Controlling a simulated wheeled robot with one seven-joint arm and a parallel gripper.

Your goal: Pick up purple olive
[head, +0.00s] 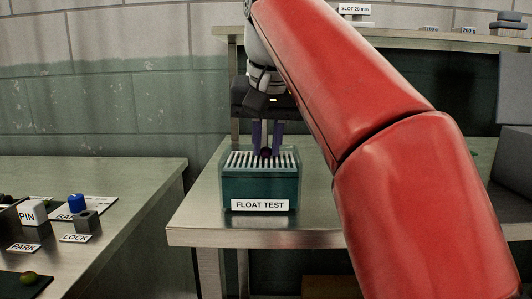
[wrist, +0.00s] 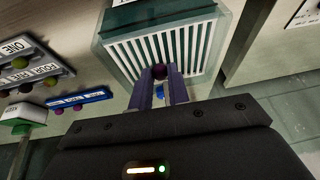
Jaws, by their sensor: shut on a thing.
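The purple olive (head: 265,153) is dark and round, between the fingertips of my gripper (head: 266,150). The slats also show in the wrist view (wrist: 120,56). I cannot tell whether the olive touches the slats.
The box stands on a metal table (head: 195,217). At left, another table (head: 136,170) holds a PIN block (head: 33,212), a blue-topped piece (head: 77,201) and a LOCK label (head: 75,238). In the wrist view, labelled racks (wrist: 30,72) and a blue strip (wrist: 80,99) hold several olives. A shelf (head: 400,37) is behind.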

